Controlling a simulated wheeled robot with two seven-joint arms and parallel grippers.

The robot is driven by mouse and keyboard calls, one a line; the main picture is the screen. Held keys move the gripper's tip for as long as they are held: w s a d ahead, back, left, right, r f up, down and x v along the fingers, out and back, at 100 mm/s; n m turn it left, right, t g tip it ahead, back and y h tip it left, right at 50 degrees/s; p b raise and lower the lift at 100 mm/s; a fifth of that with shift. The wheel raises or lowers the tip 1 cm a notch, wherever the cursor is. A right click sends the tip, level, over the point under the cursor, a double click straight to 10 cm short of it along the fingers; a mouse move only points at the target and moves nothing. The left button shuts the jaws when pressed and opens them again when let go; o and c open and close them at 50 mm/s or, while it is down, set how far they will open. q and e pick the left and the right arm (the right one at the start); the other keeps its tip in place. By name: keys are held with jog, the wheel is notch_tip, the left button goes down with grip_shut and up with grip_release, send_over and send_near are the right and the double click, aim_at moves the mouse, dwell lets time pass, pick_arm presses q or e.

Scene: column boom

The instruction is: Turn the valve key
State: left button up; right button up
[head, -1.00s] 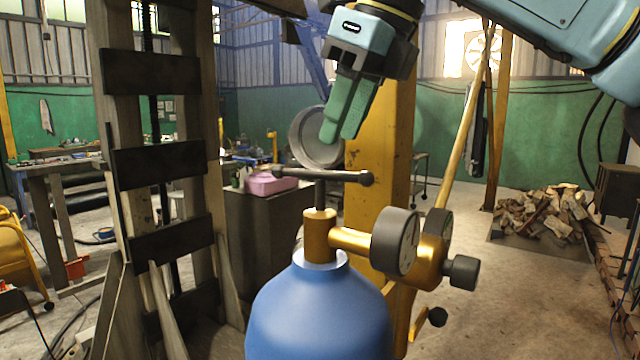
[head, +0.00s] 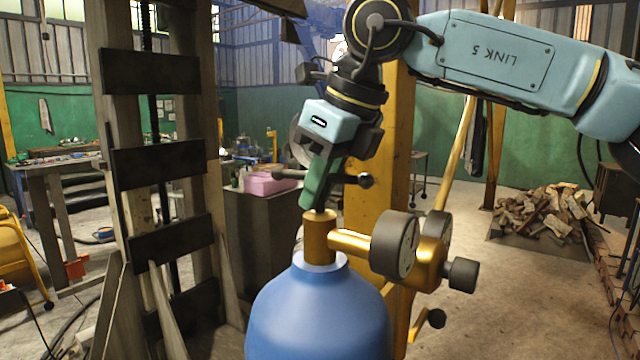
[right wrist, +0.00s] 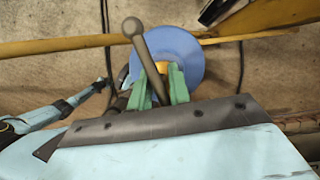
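The valve key is a dark T-bar (head: 290,174) with knobbed ends, on top of the brass valve (head: 318,238) of a blue gas cylinder (head: 320,310). My right gripper (head: 315,200) is lowered over the middle of the bar and hides part of it and most of its stem. In the right wrist view the key (right wrist: 148,60) runs between the two green fingers (right wrist: 162,82), one on each side. The fingers stand apart; a firm grip on the bar does not show. The cylinder (right wrist: 185,50) lies beyond the fingertips. My left gripper is not in view.
Two round gauges (head: 394,244) and a knob (head: 463,274) stick out right of the valve. A yellow post (head: 370,200) stands close behind. A tall wooden frame with dark plates (head: 158,165) is on the left. A pink box (head: 268,184) sits behind on a dark cabinet.

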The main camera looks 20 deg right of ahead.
grip_shut()
jog(key=shift+f+m+t+b, duration=0.1)
jog(key=shift+m+t+b, duration=0.2)
jog(key=shift+m+b, duration=0.7)
jog(key=shift+m+h+b, duration=0.4)
jog(key=shift+b, duration=0.15)
jog(key=shift+r, duration=0.2)
jog(key=shift+o, duration=2.2)
grip_release()
jog(key=shift+d, duration=0.1)
jog(key=v, duration=1.3)
